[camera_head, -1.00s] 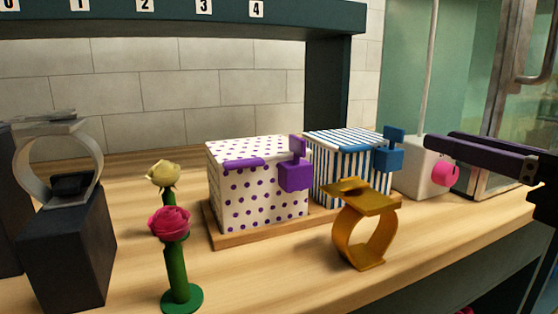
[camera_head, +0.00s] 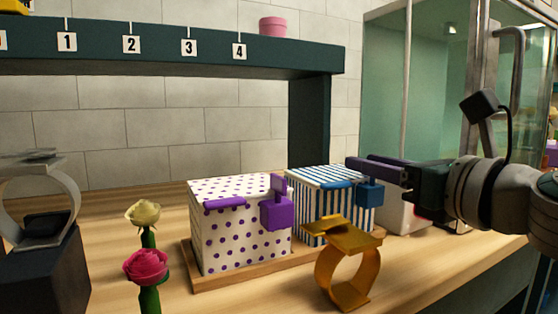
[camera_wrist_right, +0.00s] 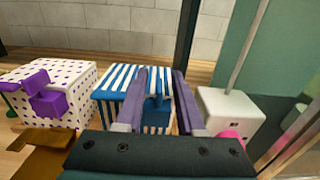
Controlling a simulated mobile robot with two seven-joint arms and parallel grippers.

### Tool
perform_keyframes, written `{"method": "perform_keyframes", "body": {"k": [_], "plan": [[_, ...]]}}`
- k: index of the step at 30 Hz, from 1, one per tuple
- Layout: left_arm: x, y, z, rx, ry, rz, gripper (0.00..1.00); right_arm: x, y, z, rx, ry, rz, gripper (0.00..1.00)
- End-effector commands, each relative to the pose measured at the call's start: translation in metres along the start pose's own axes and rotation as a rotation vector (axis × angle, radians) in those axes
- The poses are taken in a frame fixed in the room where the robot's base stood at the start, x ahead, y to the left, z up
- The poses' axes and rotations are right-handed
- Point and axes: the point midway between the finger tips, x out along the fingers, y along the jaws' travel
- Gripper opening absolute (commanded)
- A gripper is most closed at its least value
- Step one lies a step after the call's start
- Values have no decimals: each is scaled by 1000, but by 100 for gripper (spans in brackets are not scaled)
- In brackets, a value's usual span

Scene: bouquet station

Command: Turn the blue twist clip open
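The blue twist clip (camera_head: 369,194) is on the front of a blue-and-white striped box (camera_head: 312,196), near its right edge. Its lower block shows below my right gripper (camera_head: 358,161); its upper tab is hidden behind the fingers in the head view. The purple fingers are apart, at the height of the tab. In the right wrist view the open fingers (camera_wrist_right: 160,73) lie on either side of the blue clip (camera_wrist_right: 157,112). I cannot tell whether they touch it. My left gripper is not in view.
A dotted box (camera_head: 240,241) with a purple clip (camera_head: 277,210) shares the wooden tray (camera_head: 222,284). A gold stand (camera_head: 340,263) is close in front of the striped box. A white box with a pink knob (camera_wrist_right: 228,108) is to the right. Roses (camera_head: 146,262) stand left.

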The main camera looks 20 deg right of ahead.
Motion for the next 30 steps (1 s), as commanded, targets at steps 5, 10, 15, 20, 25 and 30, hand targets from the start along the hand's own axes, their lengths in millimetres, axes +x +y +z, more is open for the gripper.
{"method": "perform_keyframes", "body": {"k": [5,10,15,20,25,30], "plan": [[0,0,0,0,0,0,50,0,0,0,0,1,0,38],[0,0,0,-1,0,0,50,0,0,0,0,0,0,21],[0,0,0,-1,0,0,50,0,0,0,0,0,0,2],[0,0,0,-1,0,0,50,0,0,0,0,0,0,0],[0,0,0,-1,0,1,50,0,0,0,0,0,0,0],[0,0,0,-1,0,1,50,0,0,0,0,0,0,0]]}}
